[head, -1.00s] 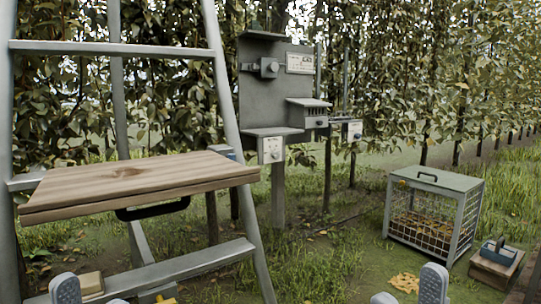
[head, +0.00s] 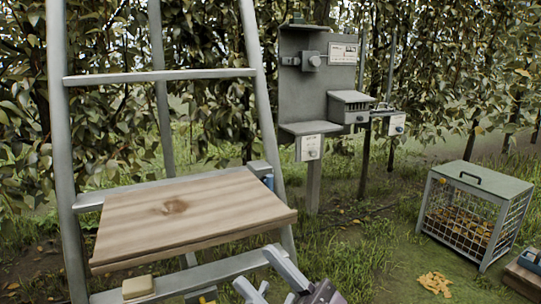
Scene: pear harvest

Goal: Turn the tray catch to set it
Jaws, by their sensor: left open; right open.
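I cannot tell for sure which part is the tray catch. A white box with a small round knob (head: 312,153) hangs under the panel's grey shelf (head: 309,128). Another white box with a knob (head: 397,127) is further right. The wooden board (head: 190,212) lies level on the ladder.
A metal ladder (head: 160,75) stands at the left. A tan block (head: 138,287) sits on its low rung. A mesh crate (head: 482,182) stands on the grass at the right, with yellow leaves (head: 435,283) in front. Grass between ladder and crate is clear.

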